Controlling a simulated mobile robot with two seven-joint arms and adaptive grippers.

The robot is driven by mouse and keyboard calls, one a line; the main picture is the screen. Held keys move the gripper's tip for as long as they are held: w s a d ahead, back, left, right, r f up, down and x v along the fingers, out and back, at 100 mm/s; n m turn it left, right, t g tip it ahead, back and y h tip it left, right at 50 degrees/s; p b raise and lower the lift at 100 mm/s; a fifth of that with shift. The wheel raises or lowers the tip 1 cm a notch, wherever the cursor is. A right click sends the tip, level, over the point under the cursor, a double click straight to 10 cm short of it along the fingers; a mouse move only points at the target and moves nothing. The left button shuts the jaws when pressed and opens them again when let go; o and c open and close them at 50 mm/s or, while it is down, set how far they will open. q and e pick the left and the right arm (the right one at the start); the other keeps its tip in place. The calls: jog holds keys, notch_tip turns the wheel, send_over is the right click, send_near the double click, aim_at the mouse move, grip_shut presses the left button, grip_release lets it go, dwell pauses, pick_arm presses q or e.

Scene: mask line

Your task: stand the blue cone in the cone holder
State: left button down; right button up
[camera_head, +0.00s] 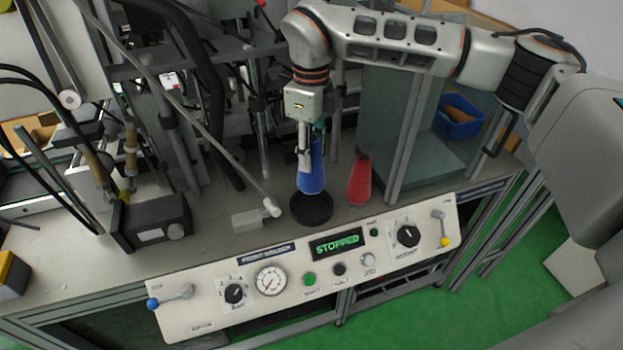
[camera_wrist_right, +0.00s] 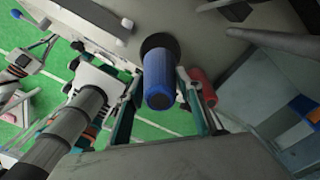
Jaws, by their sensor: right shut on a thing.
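The blue cone (camera_head: 312,178) is upright, wide end down, directly over the black round cone holder (camera_head: 311,209) on the bench. Its lower end overlaps the holder in the head view; I cannot tell whether it touches it. My right gripper (camera_head: 308,155) points down and is shut on the cone's upper part. In the right wrist view the blue cone (camera_wrist_right: 159,80) lies between the fingers (camera_wrist_right: 162,92), with the dark holder (camera_wrist_right: 158,43) behind its far end. My left gripper is not in view.
A red cone (camera_head: 359,181) stands close to the right of the holder. The control panel (camera_head: 320,262) reads STOPPED along the front edge. A glass enclosure (camera_head: 432,160) stands at right, machinery behind.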

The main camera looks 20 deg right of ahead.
aim_at(311, 179)
notch_tip(311, 179, down, 4)
jog(key=shift+r, duration=0.1)
notch_tip(311, 179, down, 4)
jog(key=shift+f, duration=0.25)
jog(key=o, duration=1.3)
jog(key=shift+f, duration=0.15)
